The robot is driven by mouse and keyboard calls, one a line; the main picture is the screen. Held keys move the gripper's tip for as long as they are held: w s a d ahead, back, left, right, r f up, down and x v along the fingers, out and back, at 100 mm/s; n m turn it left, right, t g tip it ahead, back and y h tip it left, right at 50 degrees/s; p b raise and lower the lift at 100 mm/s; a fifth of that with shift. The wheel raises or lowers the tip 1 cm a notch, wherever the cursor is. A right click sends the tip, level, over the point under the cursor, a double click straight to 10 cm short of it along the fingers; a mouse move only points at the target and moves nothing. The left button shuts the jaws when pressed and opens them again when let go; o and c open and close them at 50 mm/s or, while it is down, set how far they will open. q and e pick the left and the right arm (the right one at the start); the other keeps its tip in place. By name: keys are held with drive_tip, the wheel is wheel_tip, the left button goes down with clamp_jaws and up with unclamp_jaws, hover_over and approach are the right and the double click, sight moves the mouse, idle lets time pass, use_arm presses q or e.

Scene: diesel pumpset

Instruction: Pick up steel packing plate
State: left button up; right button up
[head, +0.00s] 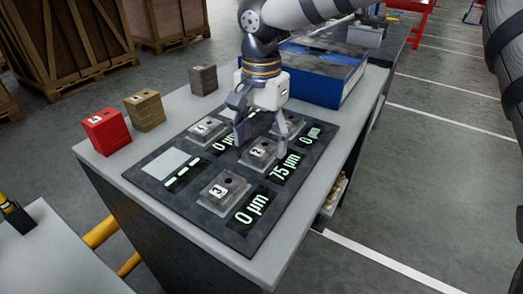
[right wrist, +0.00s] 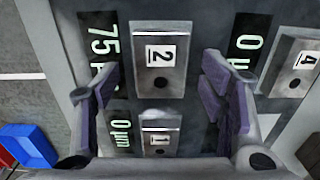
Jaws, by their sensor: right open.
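Several numbered grey steel plates sit on a dark board (head: 225,232) on the bench. Plate 2 (head: 258,152) is beside a display reading 75 µm; it also shows in the right wrist view (right wrist: 160,45). Plate 3 (head: 222,190) is at the front, and plate 1 (right wrist: 160,122) and plate 4 (right wrist: 300,65) show in the right wrist view. Displays by other plates read 0 µm. My right gripper (head: 257,132) is open and empty over the board, close to plate 2, its fingers (right wrist: 162,95) apart on either side. Contact cannot be told. My left gripper is not in view.
Red (head: 105,130), brass-coloured (head: 146,110) and dark grey (head: 203,80) blocks stand along the bench's left edge. A light blank pad (head: 171,163) is on the board. A blue box (head: 325,80) stands behind my gripper. Wooden crates (head: 70,45) stand at the back left.

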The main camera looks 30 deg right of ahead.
drive_tip(key=shift+f, duration=0.65)
clamp_jaws()
drive_tip(key=shift+r, duration=0.1)
wheel_tip(320, 180, up, 3)
drive_tip(key=shift+w+r, duration=0.1)
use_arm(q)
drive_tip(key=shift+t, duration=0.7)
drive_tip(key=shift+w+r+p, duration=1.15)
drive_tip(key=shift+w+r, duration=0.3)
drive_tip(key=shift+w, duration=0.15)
use_arm(e)
drive_tip(key=s+d+r, duration=0.6)
drive_tip(key=s+r, duration=0.3)
drive_tip(key=s, duration=0.3)
drive_tip(key=shift+s+d+r, duration=0.25)
drive_tip(key=shift+d+r, duration=0.05)
drive_tip(key=shift+r, duration=0.1)
